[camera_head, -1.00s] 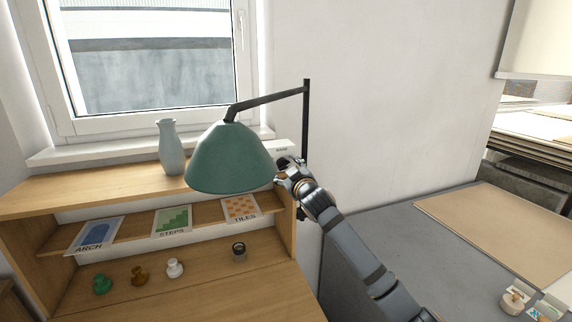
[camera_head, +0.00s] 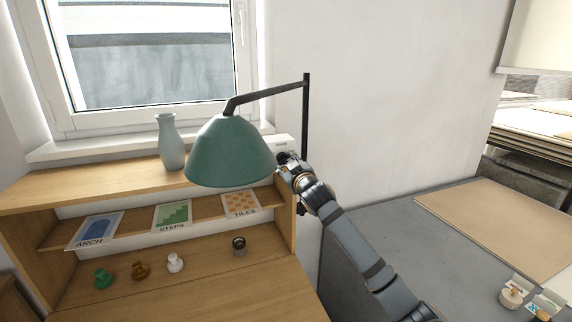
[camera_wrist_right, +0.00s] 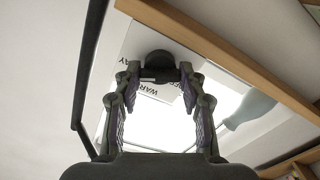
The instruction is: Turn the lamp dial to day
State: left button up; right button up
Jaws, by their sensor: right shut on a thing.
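The lamp has a green shade (camera_head: 230,152) on a dark arm and post, above the right end of the wooden shelf unit. In the right wrist view, a dark round dial (camera_wrist_right: 160,63) sits on a white plate (camera_wrist_right: 198,88) with printed words. "WARM" reads clearly; another label ending in "AY" is partly hidden. My right gripper (camera_wrist_right: 161,76) is shut on the dial, one finger on each side. In the head view my right gripper (camera_head: 286,164) is at the unit's right end, beside the shade, and the dial is hidden there. My left gripper is not in view.
A grey vase (camera_head: 171,143) stands on the unit's top, left of the shade. Cards (camera_head: 173,215) and several small knobbed objects (camera_head: 139,271) are on the unit below. A grey table (camera_head: 370,235) with a tan board (camera_head: 500,225) lies to the right.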

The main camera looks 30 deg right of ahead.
jog(key=m+b, duration=0.1)
jog(key=m, duration=0.2)
jog(key=m+b, duration=0.2)
jog(key=shift+f+m, duration=0.2)
jog(key=shift+m, duration=0.2)
jog(key=m+b, duration=0.4)
jog(key=m, duration=0.1)
jog(key=m+b, duration=0.3)
jog(key=m, duration=0.1)
jog(key=m+b, duration=0.3)
jog(key=shift+m+b, duration=0.3)
jog(key=m+b, duration=0.3)
jog(key=shift+m, duration=0.3)
jog(key=shift+r+m+b, duration=0.1)
jog(key=shift+m+b, duration=0.4)
jog(key=shift+m, duration=0.2)
